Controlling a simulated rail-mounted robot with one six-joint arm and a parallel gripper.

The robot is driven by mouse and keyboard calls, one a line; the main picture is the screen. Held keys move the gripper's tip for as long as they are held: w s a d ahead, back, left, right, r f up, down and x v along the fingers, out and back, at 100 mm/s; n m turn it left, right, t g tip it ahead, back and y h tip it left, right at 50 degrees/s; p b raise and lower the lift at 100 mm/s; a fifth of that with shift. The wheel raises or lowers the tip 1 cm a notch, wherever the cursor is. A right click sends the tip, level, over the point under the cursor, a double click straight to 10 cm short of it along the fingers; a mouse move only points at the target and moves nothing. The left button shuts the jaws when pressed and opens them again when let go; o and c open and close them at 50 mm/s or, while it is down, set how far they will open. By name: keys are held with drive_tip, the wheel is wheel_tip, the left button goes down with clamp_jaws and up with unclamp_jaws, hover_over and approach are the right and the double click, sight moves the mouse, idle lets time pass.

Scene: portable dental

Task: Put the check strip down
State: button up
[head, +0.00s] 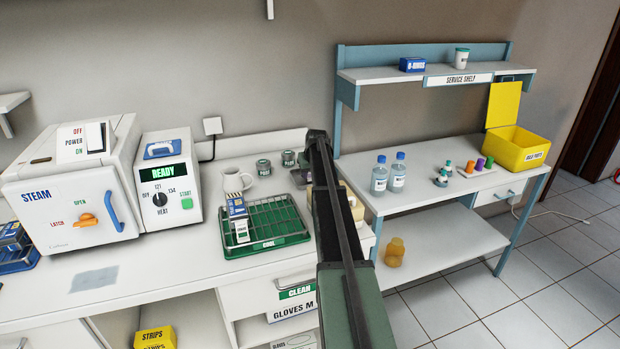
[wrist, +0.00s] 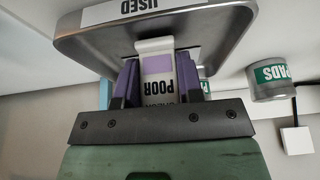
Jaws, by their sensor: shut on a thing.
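In the wrist view my gripper (wrist: 159,76) is shut on the check strip (wrist: 157,66), a pale strip with a purple patch and the upside-down word POOR. The strip's far end is over or against a grey metal tray (wrist: 222,40) labelled USED. I cannot tell whether the strip touches the tray. In the head view my dark arm hides the gripper and the strip, and most of that tray.
A green wire rack (head: 265,240) with a blue-and-white packet stands left of my arm. A PADS jar (wrist: 281,80) stands near the tray. The steam unit (head: 70,195) and heater (head: 168,185) stand further left. Bottles (head: 379,178) stand on the right bench.

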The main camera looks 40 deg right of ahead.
drive_tip(key=shift+f, duration=0.2)
drive_tip(key=o, duration=0.9)
drive_tip(key=shift+r, duration=0.1)
drive_tip(key=p+v, duration=1.1)
drive_tip(key=v, duration=0.2)
drive_tip(key=s+a+f+n+g+y, duration=0.1)
drive_tip(key=s+a, duration=0.3)
drive_tip(key=a, duration=0.8)
drive_tip(key=s+a+f+n, duration=0.1)
drive_tip(key=s+a, duration=0.2)
drive_tip(key=a, duration=0.9)
drive_tip(key=s+a+g, duration=0.1)
drive_tip(key=s+a, duration=0.6)
drive_tip(key=s+a+n+g, duration=0.1)
drive_tip(key=s+a, duration=0.6)
drive_tip(key=a, duration=0.1)
drive_tip(key=s+a+g, duration=0.1)
drive_tip(key=s+a, duration=0.6)
drive_tip(key=a, duration=0.1)
drive_tip(key=shift+s+n, duration=0.15)
drive_tip(key=shift+n, duration=0.25)
